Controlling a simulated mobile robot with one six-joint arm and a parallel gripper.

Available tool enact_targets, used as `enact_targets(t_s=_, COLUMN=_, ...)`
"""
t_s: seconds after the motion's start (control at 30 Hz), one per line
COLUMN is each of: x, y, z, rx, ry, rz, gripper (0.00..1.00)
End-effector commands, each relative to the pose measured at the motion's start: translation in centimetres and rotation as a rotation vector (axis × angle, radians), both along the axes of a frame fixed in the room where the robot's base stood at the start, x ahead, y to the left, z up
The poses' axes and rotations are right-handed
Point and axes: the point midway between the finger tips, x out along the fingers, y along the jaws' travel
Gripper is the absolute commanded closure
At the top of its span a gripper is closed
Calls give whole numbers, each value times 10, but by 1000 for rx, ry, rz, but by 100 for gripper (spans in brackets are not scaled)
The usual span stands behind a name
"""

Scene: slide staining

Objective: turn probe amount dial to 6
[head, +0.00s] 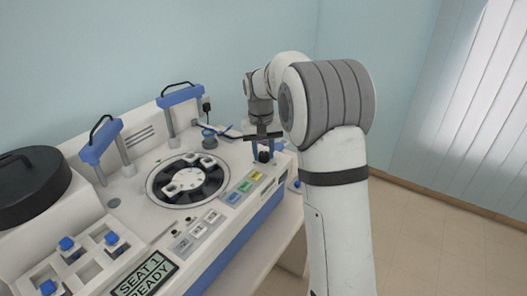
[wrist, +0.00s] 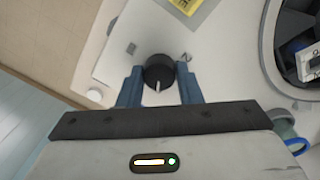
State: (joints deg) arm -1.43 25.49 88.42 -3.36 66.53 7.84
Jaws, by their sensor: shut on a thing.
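The probe amount dial (wrist: 158,70) is a round black knob with a white pointer line, seen in the wrist view on the white machine top. Its pointer is toward my gripper's side in that view. My gripper (wrist: 158,84) has its two blue fingers on either side of the dial and is shut on it. In the head view my gripper (head: 266,150) reaches down to the dial (head: 265,156) at the machine's right end. The markings around the dial are too small to read for certain.
A round rotor (head: 188,180) sits left of the dial. Coloured buttons (head: 243,185) line the front, and a display (head: 145,275) reads "SEAT 1 READY". Blue-topped posts (head: 180,96) stand behind. A black round lid (head: 30,182) is at far left.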

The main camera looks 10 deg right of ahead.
Motion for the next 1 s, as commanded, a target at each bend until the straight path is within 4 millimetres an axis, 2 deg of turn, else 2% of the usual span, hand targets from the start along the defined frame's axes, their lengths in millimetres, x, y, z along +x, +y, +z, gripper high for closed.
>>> enact_targets(t_s=0.07, x=2, y=0, z=3, rx=0, ry=-9, rz=-1, gripper=91)
enact_targets(t_s=0.1, x=2, y=0, z=3, rx=0, ry=-9, rz=0, gripper=65)
enact_targets(t_s=0.33, x=1, y=0, z=2, rx=0, ry=-5, rz=0, gripper=47)
enact_targets(t_s=0.57, x=1, y=0, z=1, rx=0, ry=-3, rz=0, gripper=47)
enact_targets(t_s=0.67, x=1, y=0, z=7, rx=0, ry=-3, rz=1, gripper=47)
enact_targets(t_s=1.0, x=2, y=4, z=62, rx=0, ry=-6, rz=1, gripper=47)
